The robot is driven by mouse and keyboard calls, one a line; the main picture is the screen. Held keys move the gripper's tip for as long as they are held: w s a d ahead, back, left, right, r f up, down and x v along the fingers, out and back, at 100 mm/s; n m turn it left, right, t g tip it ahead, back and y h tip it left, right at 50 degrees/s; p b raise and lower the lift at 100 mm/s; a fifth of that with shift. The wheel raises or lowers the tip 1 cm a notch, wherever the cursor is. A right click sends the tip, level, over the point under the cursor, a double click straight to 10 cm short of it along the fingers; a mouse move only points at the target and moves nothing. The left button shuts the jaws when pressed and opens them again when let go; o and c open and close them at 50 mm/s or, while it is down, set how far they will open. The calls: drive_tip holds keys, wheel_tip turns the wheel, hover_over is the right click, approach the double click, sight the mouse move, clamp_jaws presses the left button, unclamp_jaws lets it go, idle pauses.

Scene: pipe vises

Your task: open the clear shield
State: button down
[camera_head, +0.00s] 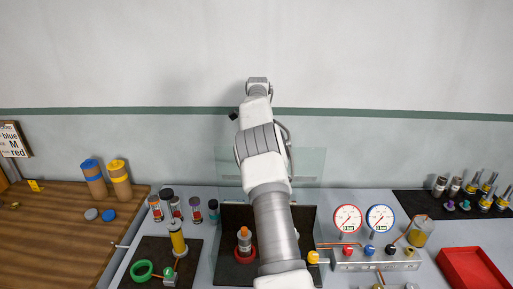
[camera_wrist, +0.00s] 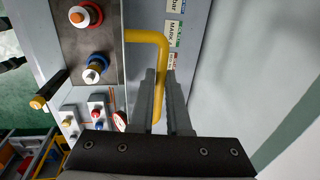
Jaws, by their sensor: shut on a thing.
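The clear shield (camera_head: 308,168) is a see-through panel in the head view, standing up behind my arm over the back of a dark mat (camera_head: 222,262). Its lower edge and hinge are hard to make out. In the wrist view a bent yellow handle (camera_wrist: 147,37) runs between the two fingers of my gripper (camera_wrist: 162,85), which is shut on it. My arm covers the middle of the shield in the head view, and the handle and fingers cannot be made out there.
A post with a red ring (camera_head: 245,252) stands on the mat. To the right are a red gauge (camera_head: 347,219), a blue gauge (camera_head: 380,218) and a valve block (camera_head: 372,262). Several small jars (camera_head: 195,209) stand left. The wall (camera_head: 400,155) rises close behind.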

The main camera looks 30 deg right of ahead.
drive_tip(key=shift+f, duration=0.15)
drive_tip(key=c, duration=0.9)
unclamp_jaws()
drive_tip(key=shift+s+a+r, duration=0.25)
drive_tip(key=shift+s+r, duration=0.1)
drive_tip(key=shift+r, duration=1.65)
drive_tip(key=shift+s+a+r, duration=0.2)
drive_tip(key=shift+s+r, duration=0.1)
drive_tip(key=shift+r, duration=1.65)
drive_tip(key=shift+s+a+r, duration=0.25)
drive_tip(key=shift+s+r, duration=0.1)
drive_tip(key=shift+r, duration=1.65)
